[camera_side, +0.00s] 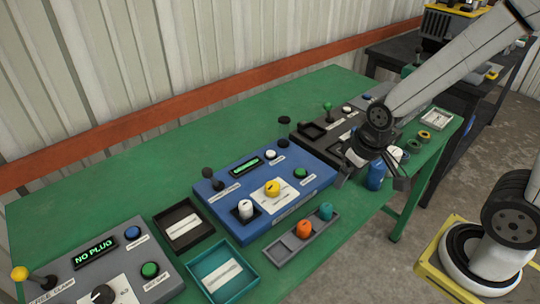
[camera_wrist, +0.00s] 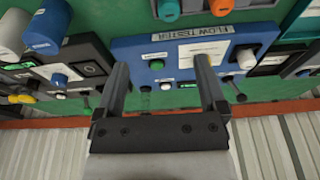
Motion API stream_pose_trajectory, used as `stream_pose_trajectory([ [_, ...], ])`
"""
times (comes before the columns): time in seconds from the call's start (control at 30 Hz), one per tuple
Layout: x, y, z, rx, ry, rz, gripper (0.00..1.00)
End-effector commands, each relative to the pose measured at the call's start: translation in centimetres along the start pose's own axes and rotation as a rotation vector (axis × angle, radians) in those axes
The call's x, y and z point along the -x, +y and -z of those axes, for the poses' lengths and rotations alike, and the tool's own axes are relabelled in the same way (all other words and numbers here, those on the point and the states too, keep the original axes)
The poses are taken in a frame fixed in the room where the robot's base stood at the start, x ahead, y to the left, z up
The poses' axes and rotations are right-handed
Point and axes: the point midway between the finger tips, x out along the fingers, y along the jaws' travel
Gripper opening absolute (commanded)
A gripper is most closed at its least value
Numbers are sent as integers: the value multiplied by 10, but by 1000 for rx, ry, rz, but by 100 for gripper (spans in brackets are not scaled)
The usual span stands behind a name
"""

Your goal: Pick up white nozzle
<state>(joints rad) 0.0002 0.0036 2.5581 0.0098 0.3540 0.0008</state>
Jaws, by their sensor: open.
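The white nozzle (camera_side: 245,208) stands upright on the front left part of the blue flow tester (camera_side: 215,201), left of a yellow knob (camera_side: 271,188). In the wrist view the white nozzle (camera_wrist: 247,58) shows to the right, outside my right finger. My gripper (camera_side: 370,177) is open and empty, above the table near the right end of the flow tester. In the wrist view my gripper (camera_wrist: 162,68) has its fingers spread across the flow tester's panel, and the right finger partly covers the yellow knob.
A grey tray (camera_side: 281,253) in front holds an orange nozzle (camera_side: 303,229) and a teal nozzle (camera_side: 326,211). A black tray (camera_side: 168,216) and a teal tray (camera_side: 205,257) lie left. A black lever (camera_side: 207,173) rises from the flow tester. A blue container (camera_side: 376,175) stands beside my gripper.

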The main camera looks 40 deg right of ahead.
Motion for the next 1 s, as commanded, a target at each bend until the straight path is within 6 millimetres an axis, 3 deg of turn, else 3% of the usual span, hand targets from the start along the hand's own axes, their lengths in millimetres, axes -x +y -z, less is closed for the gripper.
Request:
stream_pose_trajectory([
  [0.27,-12,-8,-7,-165,-100,51,91],
  [0.6,-35,-41,-16,-596,-352,207,91],
  [1.0,-57,-90,6,-1119,-626,449,91],
])
